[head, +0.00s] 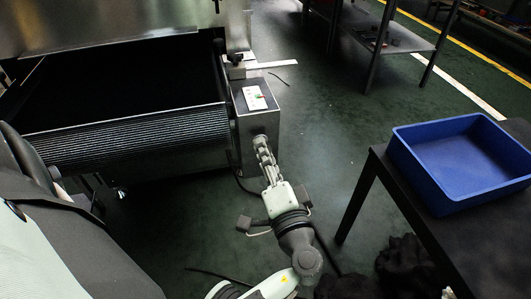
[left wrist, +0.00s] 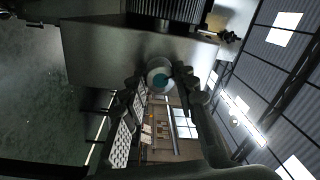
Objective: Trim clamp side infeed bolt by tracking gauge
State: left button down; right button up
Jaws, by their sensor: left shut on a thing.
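A white plate with small red and green marks (head: 255,98), which looks like the tracking gauge, lies on top of the metal box at the belt's right edge. The bolt (head: 260,140) is a pale round head on the front face of that box. A black knob (head: 237,58), perhaps the clamp, stands behind the plate. My right gripper is not in view.
The dark dryer belt (head: 130,85) with its ribbed front roller (head: 130,134) lies left of the box. A blue tray (head: 430,187) sits on a dark table (head: 412,205) at the right. A metal shelf (head: 400,40) stands farther back. Green floor lies between.

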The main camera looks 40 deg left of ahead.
pick_arm(q)
jog(key=c, duration=1.2)
grip_release()
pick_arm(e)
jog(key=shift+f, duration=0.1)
